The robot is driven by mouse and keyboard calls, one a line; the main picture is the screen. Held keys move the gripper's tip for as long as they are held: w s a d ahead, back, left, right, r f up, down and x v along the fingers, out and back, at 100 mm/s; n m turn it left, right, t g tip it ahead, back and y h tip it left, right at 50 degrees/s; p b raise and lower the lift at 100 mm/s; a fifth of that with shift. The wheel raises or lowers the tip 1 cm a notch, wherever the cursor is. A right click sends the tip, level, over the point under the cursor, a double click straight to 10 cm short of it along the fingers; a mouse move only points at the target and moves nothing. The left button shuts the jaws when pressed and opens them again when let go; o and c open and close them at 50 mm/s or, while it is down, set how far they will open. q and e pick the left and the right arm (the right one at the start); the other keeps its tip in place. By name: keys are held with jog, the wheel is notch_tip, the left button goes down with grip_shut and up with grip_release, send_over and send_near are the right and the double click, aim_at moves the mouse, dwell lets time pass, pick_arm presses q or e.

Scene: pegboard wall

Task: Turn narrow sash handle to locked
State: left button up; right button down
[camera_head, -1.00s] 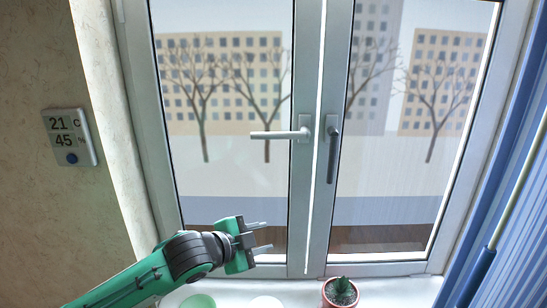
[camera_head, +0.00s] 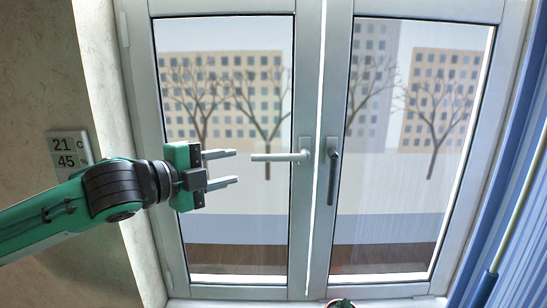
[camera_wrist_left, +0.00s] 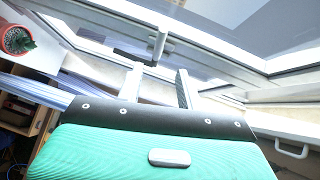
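Two handles sit on the window's middle frames. The light grey handle (camera_head: 280,157) on the left sash lies horizontal, its grip pointing left. The dark grey handle (camera_head: 333,175) on the right sash hangs straight down. In the left wrist view, the light handle (camera_wrist_left: 159,42) shows just beyond the open fingertips. My right gripper is not in view.
A potted cactus (camera_head: 341,303) stands on the sill below; it also shows in the left wrist view (camera_wrist_left: 17,40). A thermostat display (camera_head: 70,152) is on the left wall, partly behind my arm. Blue curtain (camera_head: 520,200) hangs at the right.

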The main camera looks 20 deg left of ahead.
aim_at(271, 157)
pick_arm(q)
jog(key=p+x, duration=0.4)
jog(key=x, duration=0.8)
jog(key=shift+d+r, duration=0.1)
jog(key=shift+w+d+f, duration=0.25)
jog(key=shift+w+d, duration=0.05)
jog(key=shift+w, duration=0.25)
jog(key=shift+c, duration=0.3)
grip_shut()
